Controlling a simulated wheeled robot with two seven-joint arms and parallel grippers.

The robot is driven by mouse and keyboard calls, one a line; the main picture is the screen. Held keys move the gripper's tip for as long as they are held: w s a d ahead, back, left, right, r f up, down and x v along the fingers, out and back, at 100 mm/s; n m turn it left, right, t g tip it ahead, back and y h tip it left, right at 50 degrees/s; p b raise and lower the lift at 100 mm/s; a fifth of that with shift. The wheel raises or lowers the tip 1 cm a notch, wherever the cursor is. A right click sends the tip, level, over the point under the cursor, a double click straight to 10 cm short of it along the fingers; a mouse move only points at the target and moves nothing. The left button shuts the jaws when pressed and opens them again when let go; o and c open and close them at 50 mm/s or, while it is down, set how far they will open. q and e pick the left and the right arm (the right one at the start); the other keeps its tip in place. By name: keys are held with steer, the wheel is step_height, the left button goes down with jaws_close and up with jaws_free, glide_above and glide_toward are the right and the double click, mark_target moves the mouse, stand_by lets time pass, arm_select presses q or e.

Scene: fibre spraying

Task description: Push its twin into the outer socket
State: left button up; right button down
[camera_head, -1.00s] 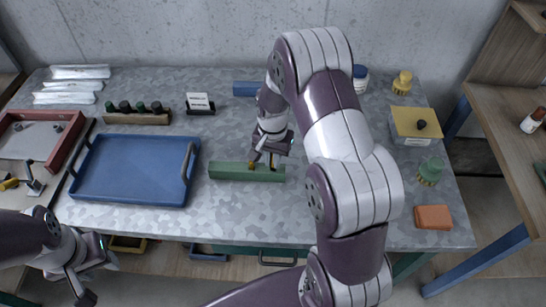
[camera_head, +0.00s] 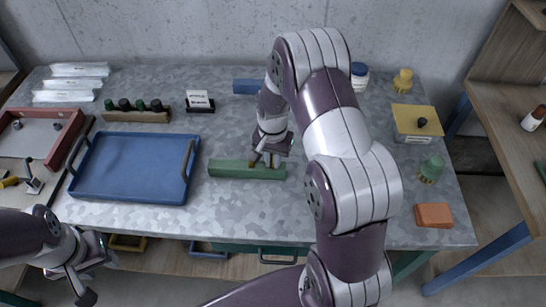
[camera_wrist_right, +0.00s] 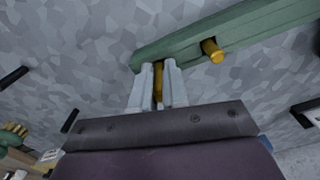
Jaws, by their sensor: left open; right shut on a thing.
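A long green block (camera_head: 228,170) lies on the grey table in front of my right arm. It also crosses the top of the right wrist view (camera_wrist_right: 270,28). One brass peg (camera_wrist_right: 212,50) sticks out of the block, away from my fingers. My right gripper (camera_wrist_right: 157,84) is shut on a second brass peg (camera_wrist_right: 158,72), close to the block's end. The held peg's tip meets the block's edge in that view; how deep it sits, if at all, I cannot tell. My left gripper (camera_head: 80,284) is open and empty, low at the left, away from the block.
A blue tray (camera_head: 130,197) lies left of the block, with a red tray (camera_head: 70,133) beyond. A rack of dark-capped bottles (camera_head: 137,117) and a small sign (camera_head: 199,103) stand behind. A yellow-lidded box (camera_head: 418,122), green knob (camera_head: 430,169) and orange block (camera_head: 434,215) sit right.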

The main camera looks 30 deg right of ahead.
steer(key=shift+f, duration=0.35)
steer(key=c, duration=1.1)
jaws_free()
steer(key=shift+o, duration=0.2)
steer(key=shift+r, duration=0.15)
step_height(320, 180, up, 12)
steer(key=shift+b, duration=0.9)
steer(key=shift+r, duration=0.25)
